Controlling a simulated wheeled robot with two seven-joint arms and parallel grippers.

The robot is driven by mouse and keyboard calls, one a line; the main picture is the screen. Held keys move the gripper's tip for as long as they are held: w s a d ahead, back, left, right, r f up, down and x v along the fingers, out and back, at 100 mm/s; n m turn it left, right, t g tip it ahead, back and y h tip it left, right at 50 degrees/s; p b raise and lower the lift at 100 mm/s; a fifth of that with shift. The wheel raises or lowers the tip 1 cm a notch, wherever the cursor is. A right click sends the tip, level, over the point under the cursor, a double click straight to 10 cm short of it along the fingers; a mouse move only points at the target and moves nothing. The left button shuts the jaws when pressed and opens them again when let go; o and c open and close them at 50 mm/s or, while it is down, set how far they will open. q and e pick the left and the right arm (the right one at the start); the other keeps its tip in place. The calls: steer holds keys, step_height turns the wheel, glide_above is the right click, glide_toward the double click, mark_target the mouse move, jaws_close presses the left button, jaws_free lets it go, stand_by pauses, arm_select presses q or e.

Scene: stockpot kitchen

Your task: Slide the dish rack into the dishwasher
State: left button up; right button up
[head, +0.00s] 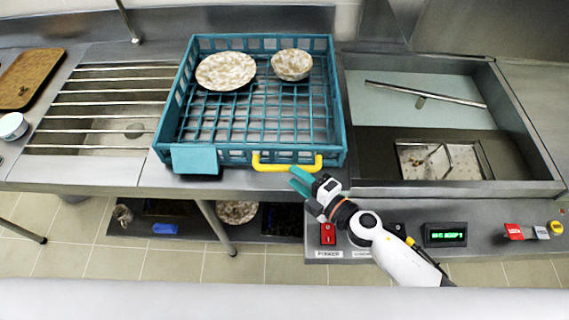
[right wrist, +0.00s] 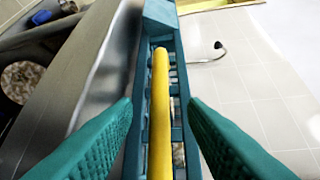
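The teal dish rack (head: 262,155) sits on the steel counter, with a yellow handle (head: 285,166) on its front side. A speckled plate (head: 226,71) and a speckled bowl (head: 292,65) are in it. The dishwasher (head: 520,125) is the open steel bay directly right of the rack, with a spray arm (head: 425,94) inside. My right gripper (head: 299,182) is at the right part of the handle. In the right wrist view, its teal fingers (right wrist: 160,135) are spread on either side of the yellow handle (right wrist: 160,110), with gaps on both sides. My left gripper is out of view.
A ribbed drainboard (head: 100,97) lies left of the rack, with a brown tray (head: 28,78) and a small bowl (head: 12,126) beyond. A control panel with a red switch (head: 327,234) and green display (head: 446,235) is below the bay. A lower shelf holds several items.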

mark_target(288, 171)
steer(key=x, duration=0.5)
steer(key=shift+w, duration=0.15)
jaws_close()
